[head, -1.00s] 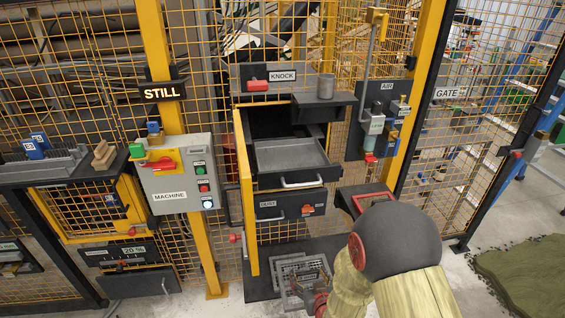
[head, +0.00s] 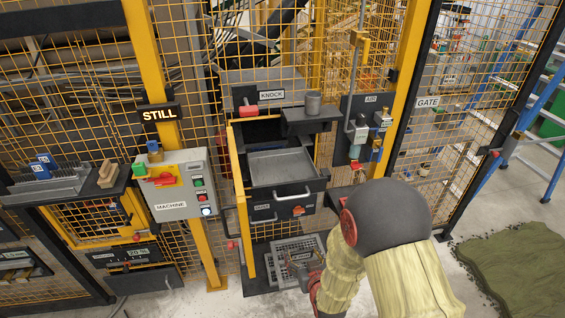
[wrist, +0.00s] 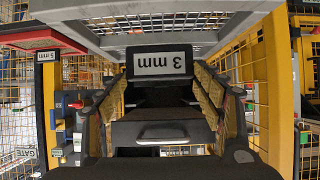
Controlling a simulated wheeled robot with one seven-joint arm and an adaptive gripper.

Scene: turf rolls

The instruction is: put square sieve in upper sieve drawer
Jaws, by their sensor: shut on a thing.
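The square sieve (head: 284,246), a grey frame with wire mesh, is in my gripper (head: 308,274), low in front of the machine. In the wrist view the sieve (wrist: 110,28) fills the top, with an upside-down "3 mm" label on its black tab. My gripper (wrist: 160,82) is shut on this tab; the exact finger contact is hard to make out. The upper sieve drawer (head: 287,191) is pulled out above the sieve, with a bare grey inside and a bar handle. My arm hides part of the area right of the gripper.
A closed lower drawer (head: 265,211) sits under the open one. A shelf with a grey cup (head: 313,103) juts out above it at right. The yellow post (head: 240,195) and control box (head: 183,187) stand left. A red-rimmed 5 mm piece (wrist: 52,38) is at left in the wrist view.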

